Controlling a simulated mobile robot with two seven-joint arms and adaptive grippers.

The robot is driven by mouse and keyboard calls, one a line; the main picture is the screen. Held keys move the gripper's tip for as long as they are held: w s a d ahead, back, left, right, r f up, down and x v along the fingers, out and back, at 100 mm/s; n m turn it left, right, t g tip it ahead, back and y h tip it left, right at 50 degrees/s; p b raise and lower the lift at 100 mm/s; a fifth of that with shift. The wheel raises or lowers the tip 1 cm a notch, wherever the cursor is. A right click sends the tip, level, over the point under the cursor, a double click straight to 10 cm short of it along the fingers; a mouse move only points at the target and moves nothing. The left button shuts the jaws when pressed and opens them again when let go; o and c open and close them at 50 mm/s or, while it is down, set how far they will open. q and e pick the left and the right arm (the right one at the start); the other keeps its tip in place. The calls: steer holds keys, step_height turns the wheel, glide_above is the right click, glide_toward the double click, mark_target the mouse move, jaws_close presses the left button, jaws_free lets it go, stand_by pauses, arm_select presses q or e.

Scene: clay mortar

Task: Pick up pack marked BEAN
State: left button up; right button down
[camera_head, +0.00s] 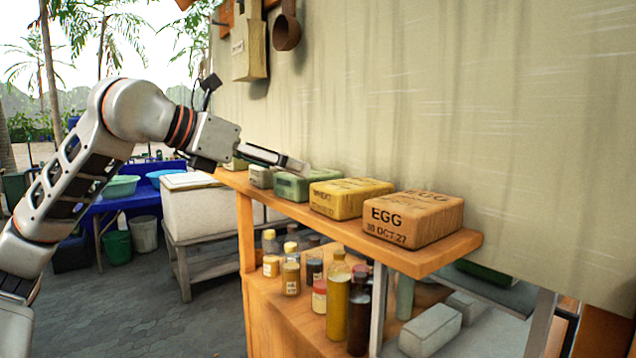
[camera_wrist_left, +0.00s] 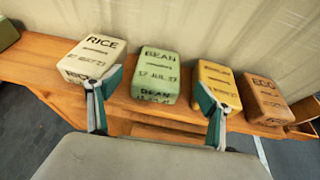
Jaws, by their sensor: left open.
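The green pack marked BEAN (camera_wrist_left: 158,75) lies on the wooden shelf (camera_wrist_left: 40,62), between a white pack marked RICE (camera_wrist_left: 92,57) and a yellow pack. In the head view the green pack (camera_head: 292,188) is partly covered by my left gripper (camera_head: 302,166). My left gripper (camera_wrist_left: 156,100) is open and empty. In the left wrist view its fingers appear on either side of the BEAN pack, one in front of the RICE pack and one in front of the yellow pack. I cannot tell the exact gap. My right gripper is not in view.
The yellow pack (camera_head: 350,197) and a brown EGG pack (camera_head: 412,217) stand to the right on the shelf. Several bottles and jars (camera_head: 338,300) stand on a lower level. A plain wall (camera_head: 430,90) rises behind the shelf.

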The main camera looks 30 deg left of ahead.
arm_select(q)
steer(key=x, duration=0.7)
steer(key=shift+a+p, duration=0.1)
steer(key=shift+p, duration=0.3)
steer(key=c, duration=1.3)
